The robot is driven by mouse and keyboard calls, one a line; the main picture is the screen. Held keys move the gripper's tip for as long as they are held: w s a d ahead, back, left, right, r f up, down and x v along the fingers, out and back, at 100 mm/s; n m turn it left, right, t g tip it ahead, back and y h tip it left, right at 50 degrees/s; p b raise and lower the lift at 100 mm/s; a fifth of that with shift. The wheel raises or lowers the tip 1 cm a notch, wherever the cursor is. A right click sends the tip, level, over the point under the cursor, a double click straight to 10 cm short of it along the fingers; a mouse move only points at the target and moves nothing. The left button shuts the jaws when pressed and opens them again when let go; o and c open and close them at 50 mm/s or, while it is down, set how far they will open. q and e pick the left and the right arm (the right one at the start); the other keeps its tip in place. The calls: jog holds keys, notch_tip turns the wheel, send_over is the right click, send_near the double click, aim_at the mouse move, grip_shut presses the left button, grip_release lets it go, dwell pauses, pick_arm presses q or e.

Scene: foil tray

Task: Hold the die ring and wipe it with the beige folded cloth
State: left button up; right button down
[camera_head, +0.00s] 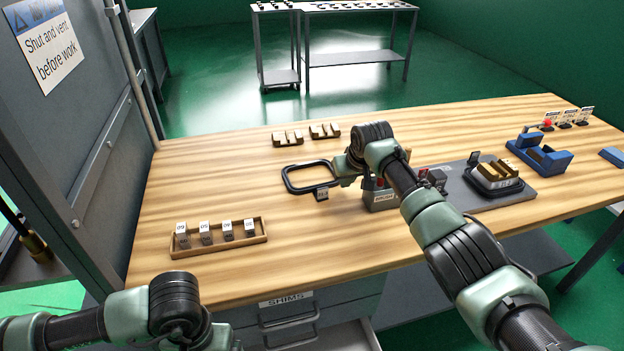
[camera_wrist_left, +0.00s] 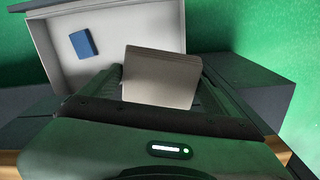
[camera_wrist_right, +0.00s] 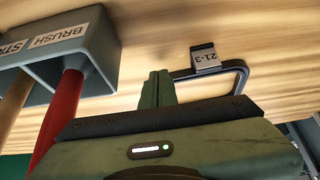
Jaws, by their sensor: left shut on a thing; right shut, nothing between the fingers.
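A black rounded-rectangular frame, which looks like the die ring (camera_head: 287,179), lies on the table left of my right gripper (camera_head: 343,178). Its tag (camera_wrist_right: 205,58) reads 21-3. In the right wrist view the ring runs up to the fingers of my right gripper (camera_wrist_right: 158,88), which are shut with nothing between them. I cannot tell whether they touch the ring. My left gripper (camera_wrist_left: 160,103) is shut on the beige folded cloth (camera_wrist_left: 160,77), held upright in front of an open pale drawer. In the head view the left fingers and cloth are hidden.
A grey holder (camera_wrist_right: 75,50) marked BRUSH, with a red handle, stands close to my right gripper. A wooden tray (camera_head: 215,240) of numbered blocks sits at left. A blue piece (camera_wrist_left: 83,43) lies in the drawer (camera_wrist_left: 115,35). A grey mat (camera_head: 515,195) with fixtures lies at right.

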aim_at(343, 193)
pick_arm(q)
jog(key=shift+f+b, duration=0.8)
pick_arm(e)
jog(key=shift+f, duration=1.55)
pick_arm(q)
jog(key=shift+r, duration=0.1)
pick_arm(e)
jog(key=shift+r, duration=0.1)
pick_arm(q)
notch_tip(343, 193, up, 6)
jog(key=p, duration=0.6)
jog(key=shift+r, duration=0.1)
pick_arm(e)
notch_tip(343, 193, up, 6)
